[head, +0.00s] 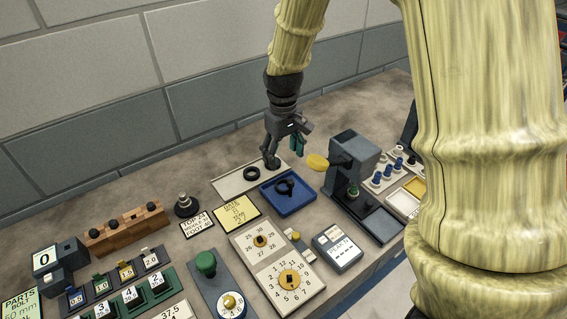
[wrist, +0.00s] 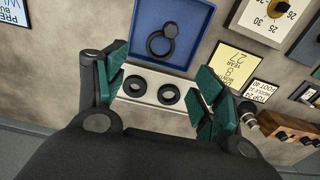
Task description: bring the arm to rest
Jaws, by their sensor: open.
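My gripper (head: 284,150) hangs open and empty over the white tray (head: 228,185) at the back of the bench. In the wrist view its green-padded fingers (wrist: 160,88) are spread wide, on either side of the white tray (wrist: 151,100). Two black rings lie on that tray, a left one (wrist: 134,97) and a right one (wrist: 168,105); nothing is held between the pads. In the head view, one ring (head: 251,179) shows clearly, while a finger partly covers the tray's right part. My arm bends down from the top of the head view.
A blue tray (head: 292,208) in front holds dark ring-shaped parts (wrist: 157,56). A grey machine with a yellow paddle (head: 317,162) stands close right of my gripper. A yellow card (head: 236,213), a dial panel (head: 266,262) and a wooden rack (head: 125,230) lie left and forward. The wall is behind.

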